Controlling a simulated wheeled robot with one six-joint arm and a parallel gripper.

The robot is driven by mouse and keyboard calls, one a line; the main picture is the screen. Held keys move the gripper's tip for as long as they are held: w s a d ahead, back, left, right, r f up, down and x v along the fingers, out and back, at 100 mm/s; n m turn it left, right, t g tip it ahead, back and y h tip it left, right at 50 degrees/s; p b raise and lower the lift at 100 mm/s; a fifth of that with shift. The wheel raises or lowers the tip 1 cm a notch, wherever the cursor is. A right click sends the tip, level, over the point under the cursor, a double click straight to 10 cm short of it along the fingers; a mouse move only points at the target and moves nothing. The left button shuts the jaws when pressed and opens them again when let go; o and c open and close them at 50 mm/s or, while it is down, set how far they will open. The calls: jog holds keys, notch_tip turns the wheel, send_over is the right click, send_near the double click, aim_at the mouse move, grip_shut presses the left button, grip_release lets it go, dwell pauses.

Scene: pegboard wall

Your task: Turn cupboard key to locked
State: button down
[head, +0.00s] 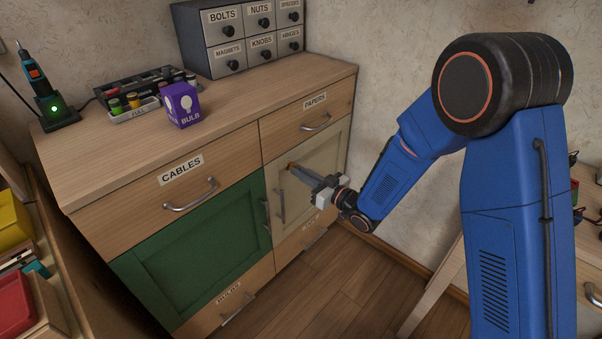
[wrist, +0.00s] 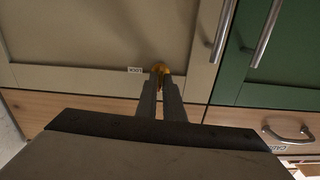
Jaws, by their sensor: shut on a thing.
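The cupboard has a cream door (head: 322,165), shut, beside a green door (head: 200,235). The brass key (wrist: 161,68) sits in the cream door near its top edge; its bow is mostly between my fingers, so I cannot tell which way it is turned. A small white label (wrist: 135,70) is beside it, its text upside down in the wrist view and too small to read surely. My gripper (head: 293,168) reaches the door from the right, shut on the key; its fingers also show in the wrist view (wrist: 161,82).
Bar handles (head: 280,206) stand out close to the key, one on each door. The PAPERS drawer (head: 310,115) is above and CABLES (head: 180,175) at left, both shut. A purple bulb box (head: 181,105) stands on top. The floor (head: 345,280) in front is clear.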

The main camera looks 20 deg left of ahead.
jog(key=shift+w+d+f+m, duration=0.1)
jog(key=shift+m, duration=4.2)
jog(key=shift+w+f+m, duration=0.1)
jog(key=shift+m, duration=4.2)
jog(key=c, duration=2)
grip_release()
